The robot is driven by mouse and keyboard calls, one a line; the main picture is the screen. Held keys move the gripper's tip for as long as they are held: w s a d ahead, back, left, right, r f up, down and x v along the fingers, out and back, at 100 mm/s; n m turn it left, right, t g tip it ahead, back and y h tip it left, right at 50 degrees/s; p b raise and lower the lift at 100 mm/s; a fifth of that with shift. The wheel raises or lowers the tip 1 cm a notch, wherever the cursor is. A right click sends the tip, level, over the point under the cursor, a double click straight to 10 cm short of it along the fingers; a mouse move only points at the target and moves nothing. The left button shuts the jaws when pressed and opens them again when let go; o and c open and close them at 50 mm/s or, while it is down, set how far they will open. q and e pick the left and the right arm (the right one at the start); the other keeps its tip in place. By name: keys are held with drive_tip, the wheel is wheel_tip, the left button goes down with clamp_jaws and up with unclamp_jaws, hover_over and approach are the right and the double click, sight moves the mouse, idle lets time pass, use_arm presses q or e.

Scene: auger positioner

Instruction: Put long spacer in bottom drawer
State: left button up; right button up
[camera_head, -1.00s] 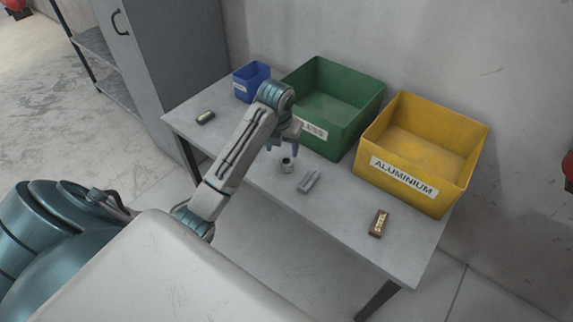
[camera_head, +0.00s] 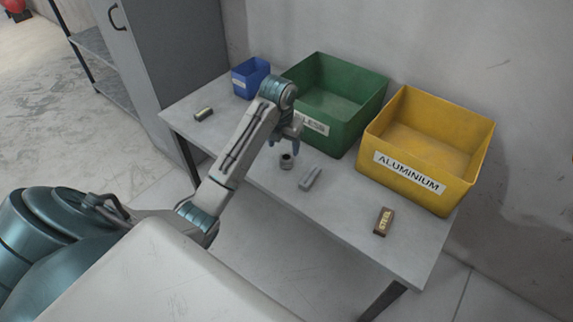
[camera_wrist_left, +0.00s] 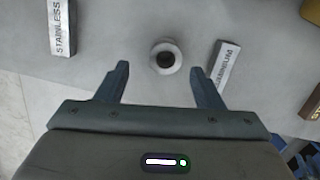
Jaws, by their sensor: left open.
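A small grey cylinder with a dark hole (camera_head: 287,161) stands on the table; I cannot tell whether it is the long spacer. It also shows in the left wrist view (camera_wrist_left: 166,57). My left gripper (camera_head: 291,137) is open and empty above the table, near the cylinder. In the left wrist view its fingertips (camera_wrist_left: 158,72) lie to either side of the cylinder, apart from it. No drawer can be made out; a grey cabinet (camera_head: 165,60) with a handle stands at the left. My right gripper is not in view.
The grey table (camera_head: 335,225) holds labelled blocks: stainless (camera_wrist_left: 61,30), aluminium (camera_head: 310,179) and steel (camera_head: 383,221). Blue (camera_head: 250,78), green (camera_head: 335,115) and yellow (camera_head: 415,145) bins stand along the back. The table's front right is mostly clear.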

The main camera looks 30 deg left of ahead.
sight(286, 157)
use_arm(q)
drive_tip(key=shift+f+b, duration=0.3)
drive_tip(key=shift+f, duration=0.4)
drive_tip(key=f, duration=0.4)
drive_tip(key=shift+w+d+f, duration=0.2)
drive_tip(key=shift+w+d, duration=0.05)
drive_tip(key=shift+d, duration=0.1)
drive_tip(key=shift+f, duration=0.25)
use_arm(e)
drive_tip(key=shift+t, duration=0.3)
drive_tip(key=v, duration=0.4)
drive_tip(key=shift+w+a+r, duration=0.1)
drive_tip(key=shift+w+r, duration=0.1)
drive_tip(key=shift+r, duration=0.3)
use_arm(q)
drive_tip(key=shift+c, duration=0.4)
drive_tip(key=shift+w, duration=0.1)
clamp_jaws()
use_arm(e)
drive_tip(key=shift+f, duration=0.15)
use_arm(q)
drive_tip(key=shift+r, duration=0.1)
